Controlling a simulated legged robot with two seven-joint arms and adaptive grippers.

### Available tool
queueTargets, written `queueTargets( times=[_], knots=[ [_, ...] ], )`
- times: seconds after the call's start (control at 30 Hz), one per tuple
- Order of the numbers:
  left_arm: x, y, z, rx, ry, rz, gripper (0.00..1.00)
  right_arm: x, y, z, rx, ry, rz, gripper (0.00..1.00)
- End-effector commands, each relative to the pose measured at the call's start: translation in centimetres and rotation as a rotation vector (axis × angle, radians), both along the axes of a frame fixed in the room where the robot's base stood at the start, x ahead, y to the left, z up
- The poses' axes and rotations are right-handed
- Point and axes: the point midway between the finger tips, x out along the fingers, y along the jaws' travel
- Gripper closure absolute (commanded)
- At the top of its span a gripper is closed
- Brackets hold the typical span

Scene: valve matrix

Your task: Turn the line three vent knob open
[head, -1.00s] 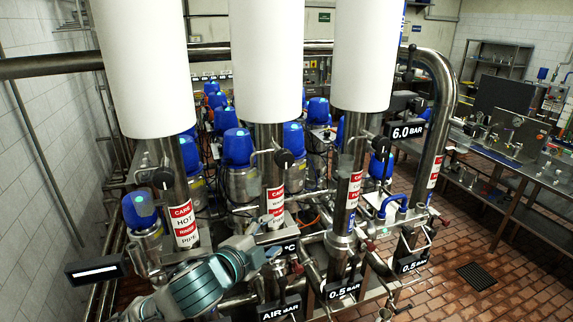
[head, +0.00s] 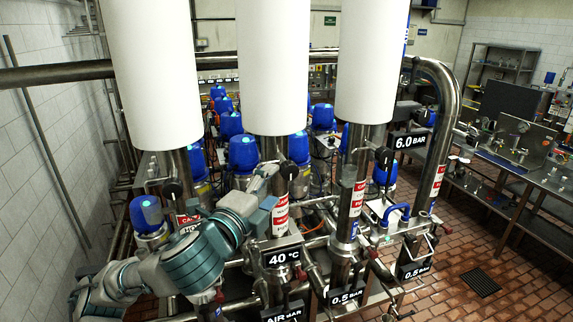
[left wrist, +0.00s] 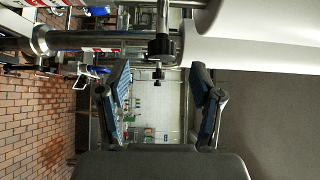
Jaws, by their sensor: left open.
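Black round vent knobs on side stems stick out from the steel pipes under the white columns: a left one (head: 172,188), a middle one (head: 289,172) and a right one (head: 385,156). I cannot tell which belongs to line three. My left gripper (head: 266,182) is raised close to the middle pipe, beside the middle knob; its fingers are small and unclear there. In the left wrist view its two fingers (left wrist: 161,80) are spread and empty. A near black knob (left wrist: 160,47) and a farther, smaller one (left wrist: 158,74) show beyond and between them. My right gripper is not in view.
The white columns (head: 270,70) hang close above the arm. Blue-capped valves (head: 243,153) crowd behind the pipes. Gauge signs (head: 283,258) stick out at the front low down. A steel workbench (head: 520,170) stands at the right, with open brick floor (head: 520,265) before it.

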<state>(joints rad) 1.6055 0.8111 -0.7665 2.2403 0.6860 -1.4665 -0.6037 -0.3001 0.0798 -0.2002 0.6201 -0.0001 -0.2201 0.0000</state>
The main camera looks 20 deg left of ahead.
Motion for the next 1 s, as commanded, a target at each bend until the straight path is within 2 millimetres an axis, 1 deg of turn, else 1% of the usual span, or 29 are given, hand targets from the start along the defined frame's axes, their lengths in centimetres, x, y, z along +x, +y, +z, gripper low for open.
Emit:
queueTargets(
  times=[0.03,0.1,0.2,0.3,0.4,0.5,0.77,0.87,0.9,0.97,1.0],
  knots=[
    [1.2,-0.4,0.2,0.000,0.005,-0.001,0.34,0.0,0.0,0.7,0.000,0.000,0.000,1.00],
    [2.7,-0.7,0.2,0.000,0.004,0.000,0.34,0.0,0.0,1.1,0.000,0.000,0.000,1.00],
    [4.6,-1.1,0.2,-0.001,0.002,-0.001,0.34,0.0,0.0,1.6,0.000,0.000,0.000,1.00],
    [6.0,-1.2,0.2,-0.002,0.001,-0.001,0.34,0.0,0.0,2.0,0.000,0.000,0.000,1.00],
    [7.0,-1.3,0.1,-0.002,0.000,-0.001,0.34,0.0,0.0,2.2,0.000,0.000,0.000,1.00],
    [7.4,-1.4,0.1,-0.001,-0.001,-0.001,0.34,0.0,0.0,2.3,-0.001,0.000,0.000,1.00],
    [7.5,-1.4,0.0,-0.001,-0.001,-0.001,0.34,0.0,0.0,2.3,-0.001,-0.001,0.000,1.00],
    [7.5,-1.4,0.0,-0.001,-0.001,-0.001,0.57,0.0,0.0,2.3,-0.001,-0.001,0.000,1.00],
    [7.5,-1.4,0.0,-0.001,-0.001,-0.001,0.67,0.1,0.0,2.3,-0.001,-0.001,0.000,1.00],
    [7.5,-1.4,0.0,-0.001,0.000,-0.001,0.82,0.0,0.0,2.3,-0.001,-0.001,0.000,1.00],
    [7.5,-1.4,0.0,-0.001,0.000,-0.001,0.92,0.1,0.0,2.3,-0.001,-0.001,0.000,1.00]
  ],
)
